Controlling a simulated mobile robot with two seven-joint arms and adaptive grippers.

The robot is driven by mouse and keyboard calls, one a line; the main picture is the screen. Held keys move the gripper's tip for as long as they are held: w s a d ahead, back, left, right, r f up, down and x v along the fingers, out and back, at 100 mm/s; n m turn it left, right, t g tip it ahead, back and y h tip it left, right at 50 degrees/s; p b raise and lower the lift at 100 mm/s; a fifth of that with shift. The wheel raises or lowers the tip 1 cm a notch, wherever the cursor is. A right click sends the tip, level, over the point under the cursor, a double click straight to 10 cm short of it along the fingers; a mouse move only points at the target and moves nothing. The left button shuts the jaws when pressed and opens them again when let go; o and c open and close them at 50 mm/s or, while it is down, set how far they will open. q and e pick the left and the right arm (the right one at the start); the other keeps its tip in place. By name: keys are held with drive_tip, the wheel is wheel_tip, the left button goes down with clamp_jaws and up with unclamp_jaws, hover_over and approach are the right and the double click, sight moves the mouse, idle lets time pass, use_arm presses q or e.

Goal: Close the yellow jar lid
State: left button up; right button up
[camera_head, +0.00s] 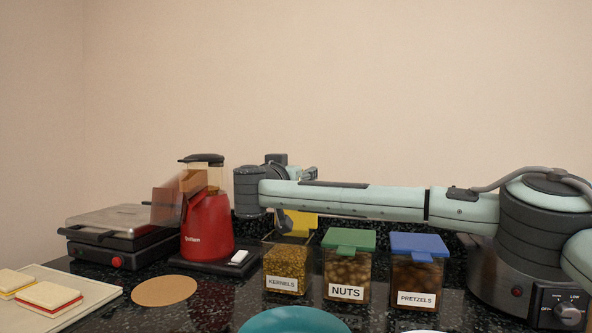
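The yellow lid (304,226) shows as a small patch below and behind my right forearm, at the back of the KERNELS jar (286,268). It appears raised, as the jar's top does not look covered by it. The jar is clear and holds yellow kernels. My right arm reaches in from the right across the picture, and its wrist is above and left of the jar. My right gripper (284,221) is mostly hidden behind the wrist; a dark part shows close to the lid. Contact and finger opening cannot be made out. My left gripper is not in view.
A NUTS jar with a green lid (348,240) and a PRETZELS jar with a blue lid (418,245) stand to the right, both closed. A red blender-like machine (207,229) and a grill press (122,236) stand left. A teal plate (294,321) is in front.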

drive_tip(key=shift+w, duration=0.15)
drive_tip(key=shift+c, duration=0.6)
clamp_jaws()
